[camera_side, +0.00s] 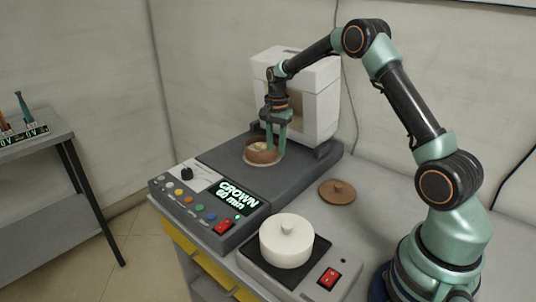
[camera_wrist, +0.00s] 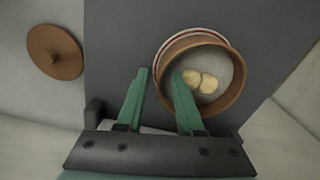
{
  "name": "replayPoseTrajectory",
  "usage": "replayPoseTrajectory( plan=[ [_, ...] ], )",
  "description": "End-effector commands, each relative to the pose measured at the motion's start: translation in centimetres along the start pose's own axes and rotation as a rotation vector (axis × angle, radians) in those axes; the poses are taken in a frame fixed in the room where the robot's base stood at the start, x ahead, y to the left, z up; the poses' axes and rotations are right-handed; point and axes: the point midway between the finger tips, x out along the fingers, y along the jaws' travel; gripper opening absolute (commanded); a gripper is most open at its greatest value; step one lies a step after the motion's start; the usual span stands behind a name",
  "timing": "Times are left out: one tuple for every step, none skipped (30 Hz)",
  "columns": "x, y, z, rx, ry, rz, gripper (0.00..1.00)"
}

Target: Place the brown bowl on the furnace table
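The brown bowl (camera_side: 261,157) stands upright on a pale round plate (camera_side: 246,160) on the dark grey furnace base (camera_side: 222,152). Small pale crowns (camera_wrist: 202,82) lie inside the bowl (camera_wrist: 236,95) in the wrist view. My gripper (camera_side: 277,146) points down at the bowl's right side. In the wrist view my gripper (camera_wrist: 160,73) has its green fingers apart: one tip is inside the bowl, the other is outside the wall. A gap shows between the outer finger and the wall. The plate is mostly hidden under the bowl.
The white furnace body (camera_side: 313,75) stands close behind my gripper. A brown lid (camera_side: 337,192) lies on the table to the right, also in the wrist view (camera_wrist: 54,52). A white lidded pot (camera_side: 286,245) and a control panel (camera_side: 208,196) are in front.

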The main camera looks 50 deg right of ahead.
Motion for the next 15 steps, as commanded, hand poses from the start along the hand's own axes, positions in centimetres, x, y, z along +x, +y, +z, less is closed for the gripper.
replayPoseTrajectory(
  plan=[
    [0.0, 0.0, 0.0, 0.0, 0.0, 0.0, 0.36],
    [0.0, 0.0, 0.0, 0.0, 0.0, 0.0, 0.36],
    [-0.1, 0.0, 0.0, 0.0, 0.0, -0.001, 0.36],
    [-0.2, 0.0, 0.0, 0.0, 0.001, -0.001, 0.36],
    [-0.4, 0.0, 0.0, 0.0, 0.001, -0.002, 0.36],
    [-0.7, -0.1, 0.0, 0.0, 0.001, -0.003, 0.36],
    [-1.1, -0.1, -0.1, 0.0, 0.002, -0.003, 0.36],
    [-1.5, -0.1, -0.1, 0.0, 0.002, -0.004, 0.36],
    [-2.1, -0.1, -0.1, 0.0, 0.003, -0.004, 0.36],
    [-2.6, -0.1, -0.1, 0.0, 0.003, -0.005, 0.36],
    [-3.2, -0.1, -0.1, 0.0, 0.002, -0.004, 0.36],
    [-4.1, -0.1, -0.1, 0.0, 0.003, -0.005, 0.36],
    [-4.7, -0.1, -0.1, 0.0, 0.003, -0.005, 0.36],
    [-5.4, -0.1, -0.1, 0.0, 0.003, -0.006, 0.36],
    [-6.2, -0.1, -0.1, 0.0, 0.003, -0.006, 0.36]
  ],
)
